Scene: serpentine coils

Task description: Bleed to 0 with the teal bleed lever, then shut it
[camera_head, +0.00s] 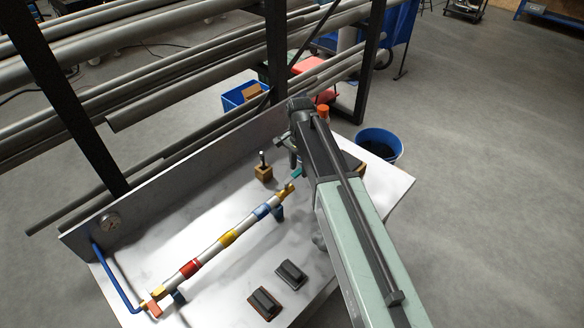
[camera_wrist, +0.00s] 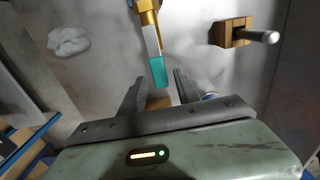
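The teal bleed lever (camera_head: 297,173) sits at the right end of the banded pipe (camera_head: 210,252), by a brass fitting (camera_head: 286,192). In the wrist view the teal lever (camera_wrist: 158,72) has a pale shank running up to the brass fitting (camera_wrist: 148,18). My gripper (camera_wrist: 159,76) is open, and the lever's teal end appears between its fingers in that view. I cannot tell the height gap or any contact. In the head view my arm hides most of the gripper. A round gauge (camera_head: 110,223) is on the back panel; its reading is too small to tell.
A wooden block with a metal pin (camera_head: 263,172) stands behind the lever; it also shows in the wrist view (camera_wrist: 232,33). Two dark blocks (camera_head: 264,303) (camera_head: 290,272) lie at the bench front. A red handle (camera_head: 154,310) is at the pipe's left end.

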